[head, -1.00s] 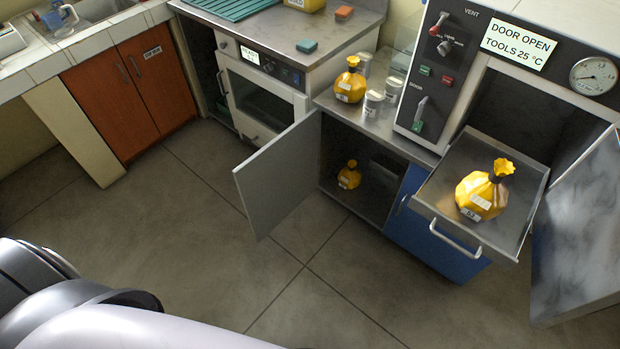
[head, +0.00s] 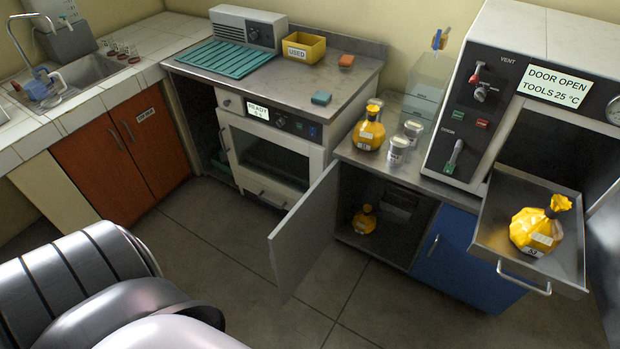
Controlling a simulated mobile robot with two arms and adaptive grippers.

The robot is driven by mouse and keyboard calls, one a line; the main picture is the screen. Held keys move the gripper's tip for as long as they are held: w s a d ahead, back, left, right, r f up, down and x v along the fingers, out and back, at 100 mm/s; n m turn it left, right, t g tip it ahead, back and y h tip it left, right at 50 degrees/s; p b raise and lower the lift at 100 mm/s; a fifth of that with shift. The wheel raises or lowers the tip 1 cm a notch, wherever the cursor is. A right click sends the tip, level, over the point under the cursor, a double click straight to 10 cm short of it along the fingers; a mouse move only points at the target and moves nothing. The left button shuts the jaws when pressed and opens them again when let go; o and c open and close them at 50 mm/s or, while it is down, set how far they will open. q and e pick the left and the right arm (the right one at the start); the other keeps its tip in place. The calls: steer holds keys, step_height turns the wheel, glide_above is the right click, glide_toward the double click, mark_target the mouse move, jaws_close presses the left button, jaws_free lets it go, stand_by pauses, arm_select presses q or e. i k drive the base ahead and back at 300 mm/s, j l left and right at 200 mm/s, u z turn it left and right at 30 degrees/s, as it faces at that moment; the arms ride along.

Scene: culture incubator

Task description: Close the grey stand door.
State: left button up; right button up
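The grey stand door (head: 304,232) stands open, swung out from the left side of the low stand under the steel counter. The open compartment (head: 398,212) behind it is dark and holds a yellow flask (head: 364,219). A blue door (head: 452,258) beside the compartment on the right is shut. Neither gripper is in view. Only parts of my own arm show at the lower left, apart from the grey door.
The incubator's tray (head: 496,222) is pulled out on the right with a yellow flask (head: 537,230) on it. Another yellow flask (head: 369,130) and white jars (head: 398,150) stand on the steel counter. The floor (head: 215,225) left of the grey door is clear.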

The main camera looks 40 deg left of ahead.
mark_target(296, 243)
steer(key=k+j, duration=0.1)
steer(key=j, duration=0.3)
steer(key=k+j+z, duration=0.1)
steer(key=j, duration=0.3)
steer(key=k+j, duration=0.2)
steer(key=j, duration=0.2)
steer(key=k+j, duration=0.1)
steer(key=j, duration=0.3)
steer(key=k+j+z, duration=0.1)
steer(key=j, duration=0.3)
steer(key=k+j, duration=0.2)
steer(key=j, duration=0.15)
steer(key=k+j+z, duration=0.1)
steer(key=j, duration=0.3)
steer(key=k, duration=0.05)
